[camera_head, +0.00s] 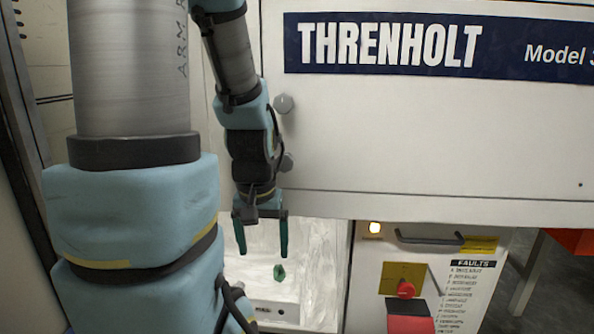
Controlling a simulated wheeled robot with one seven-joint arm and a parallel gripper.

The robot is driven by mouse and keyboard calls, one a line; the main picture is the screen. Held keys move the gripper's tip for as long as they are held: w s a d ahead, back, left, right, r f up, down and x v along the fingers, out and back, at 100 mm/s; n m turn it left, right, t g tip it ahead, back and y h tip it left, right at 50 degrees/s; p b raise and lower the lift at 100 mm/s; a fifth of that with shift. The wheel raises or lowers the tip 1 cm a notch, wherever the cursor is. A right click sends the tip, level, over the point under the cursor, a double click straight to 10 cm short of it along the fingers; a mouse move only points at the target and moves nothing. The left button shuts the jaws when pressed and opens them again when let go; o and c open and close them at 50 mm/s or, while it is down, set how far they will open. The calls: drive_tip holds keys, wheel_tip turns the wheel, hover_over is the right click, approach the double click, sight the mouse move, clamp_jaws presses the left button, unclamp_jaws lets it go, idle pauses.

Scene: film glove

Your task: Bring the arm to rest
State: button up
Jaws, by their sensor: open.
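My gripper (262,236) hangs pointing down at the end of my arm, in front of the white machine (400,130) labelled THRENHOLT. Its two dark green fingers are apart and nothing shows between them. A small green piece (279,272) lies below the fingertips, slightly right of their middle, inside a pale, film-lined opening (316,262). The gripper appears apart from the piece. My large upper arm links fill the left of the view and hide what is behind them.
Two grey knobs sit on the machine front close to my wrist; the upper knob (284,103) is clear to see.

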wheel_tip(320, 180, up, 30)
drive_tip(key=p, duration=2.7)
drive_tip(key=shift+f, duration=0.15)
